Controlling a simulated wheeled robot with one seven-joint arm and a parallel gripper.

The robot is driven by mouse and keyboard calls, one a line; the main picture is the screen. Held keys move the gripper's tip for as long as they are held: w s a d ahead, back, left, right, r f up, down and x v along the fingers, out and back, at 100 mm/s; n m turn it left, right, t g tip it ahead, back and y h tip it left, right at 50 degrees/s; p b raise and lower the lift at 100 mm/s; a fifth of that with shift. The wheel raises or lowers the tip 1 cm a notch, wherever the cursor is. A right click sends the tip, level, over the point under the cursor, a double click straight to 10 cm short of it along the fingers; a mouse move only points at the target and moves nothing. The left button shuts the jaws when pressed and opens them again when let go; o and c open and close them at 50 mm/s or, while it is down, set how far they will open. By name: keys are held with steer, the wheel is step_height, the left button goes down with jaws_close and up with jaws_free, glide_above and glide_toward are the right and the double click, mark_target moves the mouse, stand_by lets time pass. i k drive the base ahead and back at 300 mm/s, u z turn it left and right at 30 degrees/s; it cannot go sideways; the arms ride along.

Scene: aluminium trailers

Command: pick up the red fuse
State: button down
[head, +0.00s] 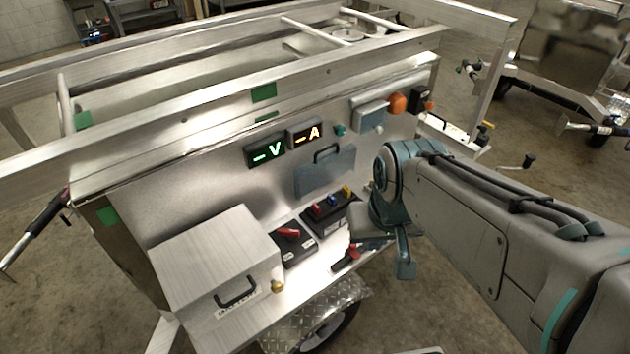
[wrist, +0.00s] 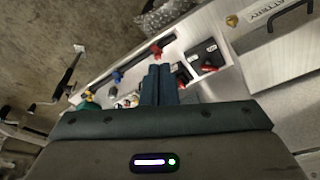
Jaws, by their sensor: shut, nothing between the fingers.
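A small red fuse (head: 316,210) stands in a black fuse block (head: 325,222) on the trailer's shelf, beside a blue fuse (head: 331,200) and a yellow fuse (head: 347,190). In the wrist view a red piece (wrist: 181,83), apparently the red fuse, shows just right of my fingers. The block is partly hidden there by my gripper. My gripper (wrist: 160,68) is shut and empty, its two dark fingers side by side over the shelf. In the head view my wrist is right of the fuse block, and the fingertips are hard to make out.
A black switch box with a red lever (head: 288,232) sits left of the block. A metal battery box (head: 215,262) stands further left. A red-and-black item (head: 347,258) lies at the shelf's front edge. The upright panel with lit V and A displays (head: 266,151) rises behind.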

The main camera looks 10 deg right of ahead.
mark_target(316, 209)
steer(key=u, duration=3.85)
steer(key=k, duration=1.65)
steer(key=z, duration=1.7)
steer(key=i, duration=0.5)
